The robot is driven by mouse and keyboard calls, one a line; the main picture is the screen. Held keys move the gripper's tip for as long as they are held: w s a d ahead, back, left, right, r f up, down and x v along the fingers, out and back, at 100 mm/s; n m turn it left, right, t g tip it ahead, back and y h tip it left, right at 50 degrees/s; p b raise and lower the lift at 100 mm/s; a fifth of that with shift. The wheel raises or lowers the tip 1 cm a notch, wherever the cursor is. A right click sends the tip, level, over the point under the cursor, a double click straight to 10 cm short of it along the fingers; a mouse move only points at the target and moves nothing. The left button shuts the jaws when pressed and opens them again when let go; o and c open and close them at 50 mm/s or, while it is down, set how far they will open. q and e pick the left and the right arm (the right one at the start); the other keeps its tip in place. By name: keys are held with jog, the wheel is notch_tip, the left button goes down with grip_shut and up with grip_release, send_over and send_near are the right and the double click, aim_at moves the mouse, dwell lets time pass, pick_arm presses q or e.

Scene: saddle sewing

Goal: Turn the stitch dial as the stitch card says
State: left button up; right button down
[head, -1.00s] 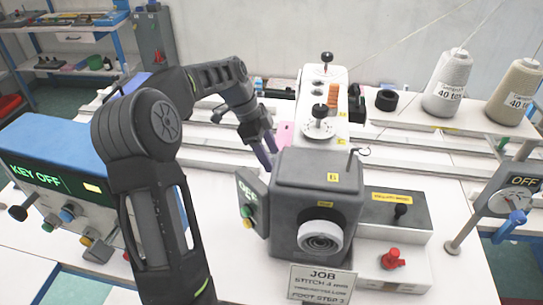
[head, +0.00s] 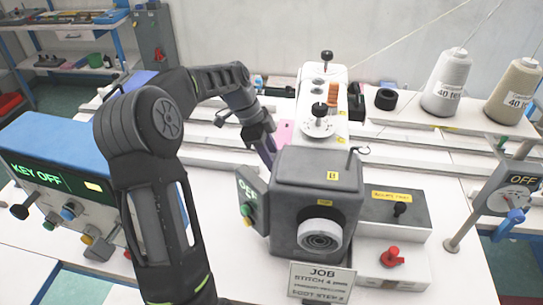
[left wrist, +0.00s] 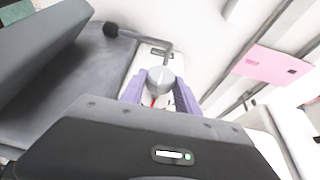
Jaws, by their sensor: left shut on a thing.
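The job card (head: 322,280) stands at the front of the sewing machine (head: 315,200); it reads JOB, a stitch line that looks like 4 mm, a blurred middle line and a foot step line that looks like 2. My left gripper (head: 268,152) reaches down behind the left side of the machine's grey head. In the left wrist view its purple fingers (left wrist: 160,92) are shut on a round grey knob (left wrist: 160,78) with a white line mark, which looks like the stitch dial. The head view hides this knob, and no scale numbers are readable. My right gripper is out of view.
A white numbered dial (head: 318,122) with a black knob sits on the machine's arm. A pink piece (left wrist: 268,64) lies beside the machine. A control box (head: 60,170) reading KEY OFF stands left. A red knob (head: 391,256) and thread cones (head: 447,82) are right.

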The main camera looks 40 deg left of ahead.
pick_arm(q)
grip_shut()
jog(key=shift+w+a+g+h, duration=0.1)
jog(key=shift+g+h, duration=0.2)
jog(key=shift+g, duration=0.4)
jog(key=o, duration=1)
grip_release()
jog(key=shift+t, duration=0.3)
